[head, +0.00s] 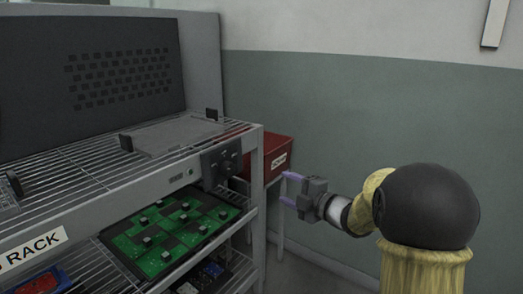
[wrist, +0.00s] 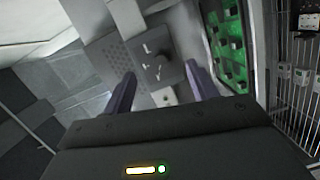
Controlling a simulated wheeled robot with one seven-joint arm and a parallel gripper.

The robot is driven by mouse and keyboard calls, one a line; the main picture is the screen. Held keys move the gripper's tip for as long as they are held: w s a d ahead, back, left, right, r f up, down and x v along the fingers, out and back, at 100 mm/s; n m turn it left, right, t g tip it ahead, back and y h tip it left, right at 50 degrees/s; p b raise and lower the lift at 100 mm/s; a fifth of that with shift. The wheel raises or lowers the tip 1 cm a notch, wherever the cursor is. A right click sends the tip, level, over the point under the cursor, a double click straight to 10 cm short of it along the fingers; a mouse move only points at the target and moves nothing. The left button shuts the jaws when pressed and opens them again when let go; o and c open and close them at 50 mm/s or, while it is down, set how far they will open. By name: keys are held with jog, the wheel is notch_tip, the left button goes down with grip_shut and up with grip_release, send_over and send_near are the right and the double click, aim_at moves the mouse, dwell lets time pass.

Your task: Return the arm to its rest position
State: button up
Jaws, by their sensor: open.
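My gripper (head: 287,188) is at the end of my arm, to the right of the metal rack (head: 255,215) in the head view. Its two purple fingers are spread apart with nothing between them. In the wrist view the gripper (wrist: 159,85) shows both fingers apart, with a grey panel-like surface and a dark knob beyond them. My arm reaches in from the right and is bent, with the gripper pointing left toward the rack.
A red box (head: 268,152) with a white label stands behind the gripper. Green circuit boards (head: 170,232) lie on the rack's middle shelf, and a grey tray (head: 175,133) on its top shelf.

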jog(key=s+d+f+m+g+h+p, duration=0.1)
jog(key=s+d+f+m+h, duration=0.3)
jog(key=m, duration=0.4)
jog(key=s+d+f+m+g+h, duration=0.2)
jog(key=s+d+f+m+h, duration=0.1)
jog(key=s+f+m+h, duration=0.4)
jog(key=s+a+f+m+g+p, duration=0.1)
jog(key=s+f+m+g, duration=0.1)
jog(key=s+m+g, duration=0.45)
jog(key=s+a+f+m+g, duration=0.1)
jog(key=s+f+m, duration=0.15)
jog(key=s, duration=0.75)
jog(key=w+p+v, duration=0.3)
jog(key=p+v, duration=0.9)
jog(key=w+r+p+v, duration=0.1)
jog(key=w+p+v, duration=0.1)
jog(key=p+v, duration=1)
jog(key=w+r+p+v, duration=0.1)
jog(key=w+p+v, duration=0.2)
jog(key=p+v, duration=1)
jog(key=shift+w+p, duration=0.15)
jog(key=shift+p, duration=0.5)
